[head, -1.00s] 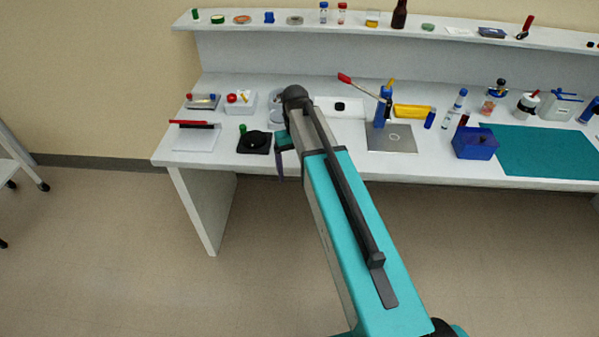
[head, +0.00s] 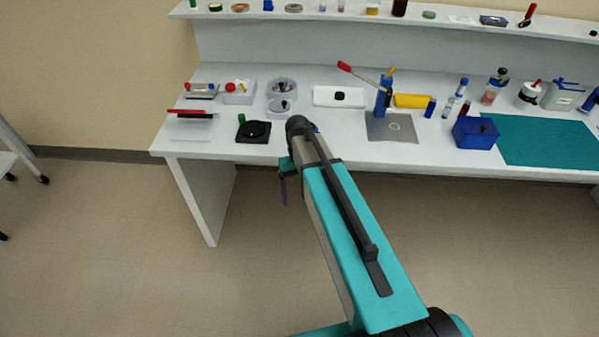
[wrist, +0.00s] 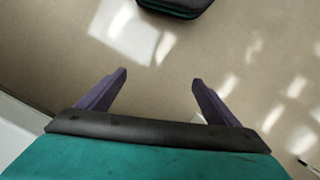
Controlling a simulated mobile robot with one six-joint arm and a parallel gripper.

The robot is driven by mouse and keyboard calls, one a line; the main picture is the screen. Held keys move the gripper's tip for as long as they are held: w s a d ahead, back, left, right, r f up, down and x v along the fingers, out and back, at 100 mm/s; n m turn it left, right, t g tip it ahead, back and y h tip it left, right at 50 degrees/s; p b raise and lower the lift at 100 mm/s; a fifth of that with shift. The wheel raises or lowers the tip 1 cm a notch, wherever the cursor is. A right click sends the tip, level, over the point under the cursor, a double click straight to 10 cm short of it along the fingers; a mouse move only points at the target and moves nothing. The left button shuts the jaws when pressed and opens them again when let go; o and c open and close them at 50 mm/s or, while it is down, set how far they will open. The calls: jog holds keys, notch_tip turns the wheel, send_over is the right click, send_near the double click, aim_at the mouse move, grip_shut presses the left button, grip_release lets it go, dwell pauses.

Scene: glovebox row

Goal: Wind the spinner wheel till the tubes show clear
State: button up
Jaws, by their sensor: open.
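A grey round device (head: 282,86) stands on the bench, left of middle in the head view. A wheel-like disc with a dark knob (head: 280,105) sits at its front; I take these for the spinner and its wheel. Tubes inside are too small to make out. My gripper (wrist: 160,78) is open and empty in the wrist view, with bare floor between its purple fingers. In the head view my gripper (head: 284,188) hangs just in front of the bench edge, below and apart from the wheel.
A white pad with a red bar (head: 192,114) lies farther left. The floor before the bench is clear.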

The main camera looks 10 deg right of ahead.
jog(key=s+f+m+g+b, duration=0.1)
jog(key=s+f+g+b, duration=0.2)
jog(key=s+f, duration=2.5)
jog(key=s, duration=0.3)
jog(key=shift+s, duration=0.25)
